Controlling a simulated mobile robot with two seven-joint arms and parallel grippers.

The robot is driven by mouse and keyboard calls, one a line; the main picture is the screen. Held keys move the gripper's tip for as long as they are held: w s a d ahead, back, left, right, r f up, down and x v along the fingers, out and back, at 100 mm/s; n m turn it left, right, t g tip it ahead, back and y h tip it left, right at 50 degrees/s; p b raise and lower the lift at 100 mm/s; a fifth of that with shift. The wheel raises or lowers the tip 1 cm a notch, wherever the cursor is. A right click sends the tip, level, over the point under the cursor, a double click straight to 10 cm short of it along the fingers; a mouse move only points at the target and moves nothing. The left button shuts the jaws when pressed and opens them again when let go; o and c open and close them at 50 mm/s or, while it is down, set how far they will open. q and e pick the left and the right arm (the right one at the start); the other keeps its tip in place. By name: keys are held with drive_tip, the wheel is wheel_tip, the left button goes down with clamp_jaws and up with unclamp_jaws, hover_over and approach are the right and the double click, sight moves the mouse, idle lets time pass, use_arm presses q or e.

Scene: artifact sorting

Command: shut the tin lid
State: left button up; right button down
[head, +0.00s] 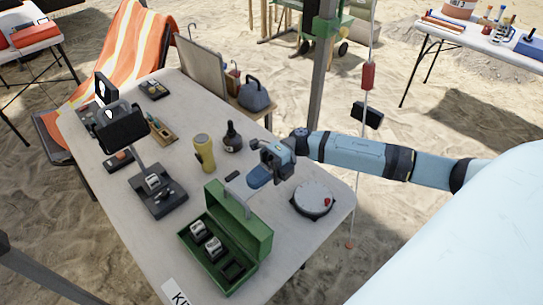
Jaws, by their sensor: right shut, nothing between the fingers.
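The green tin (187,243) stands on the near part of the table. Its lid (240,222) is open, raised along the tin's right and back side, with a grey handle (237,203) on it. My right gripper (256,184) is shut and empty. It appears above the table, behind the lid in the picture, and looks apart from it. My left gripper is not in view.
A round grey-white device (313,199) with a red knob sits right of the tin. The table (282,240) is bare just right of the tin.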

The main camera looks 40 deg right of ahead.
sight(237, 214)
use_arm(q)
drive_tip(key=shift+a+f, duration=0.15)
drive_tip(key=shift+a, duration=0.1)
use_arm(e)
drive_tip(key=a, duration=0.3)
drive_tip(key=shift+s+a+f, duration=0.15)
drive_tip(key=shift+s+a, duration=0.1)
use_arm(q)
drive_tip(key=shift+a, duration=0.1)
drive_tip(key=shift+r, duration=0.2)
